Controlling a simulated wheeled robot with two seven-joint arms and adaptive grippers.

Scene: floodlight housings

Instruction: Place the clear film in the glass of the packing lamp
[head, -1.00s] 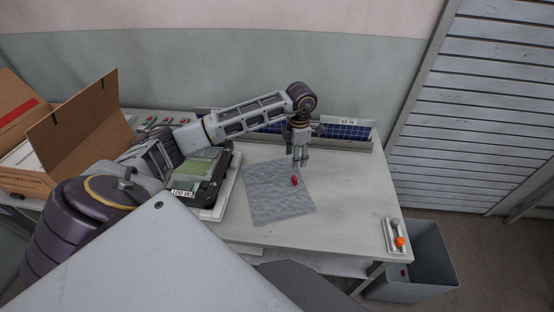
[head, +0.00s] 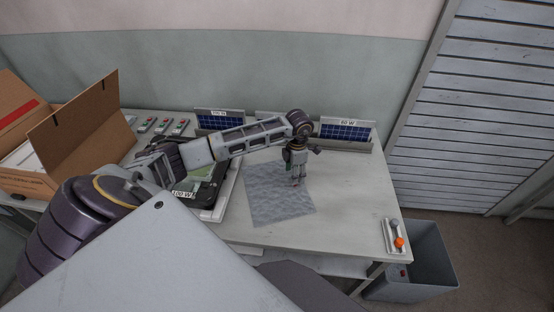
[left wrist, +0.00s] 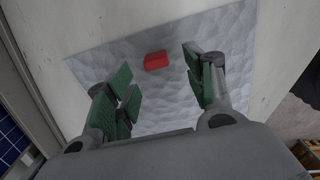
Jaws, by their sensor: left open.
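My left gripper (head: 298,181) points down over the grey textured mat (head: 280,209). In the left wrist view its green-padded fingers (left wrist: 160,88) are open and apart. A small red piece (left wrist: 155,61) lies on the mat in that view, ahead of the fingers and between their lines, touched by neither. In the head view the gripper largely hides it. A black lamp housing with a greenish glass (head: 200,189) and a 100 W label lies left of the mat, partly covered by my left arm. I cannot make out a clear film. My right gripper is not seen.
Solar panels in holders (head: 347,131) stand along the table's back edge, one marked 60 W. Small red-and-green devices (head: 163,126) and an open cardboard box (head: 84,127) are at left. A switch plate with an orange knob (head: 398,242) is at the right edge, beside a grey bin (head: 425,270).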

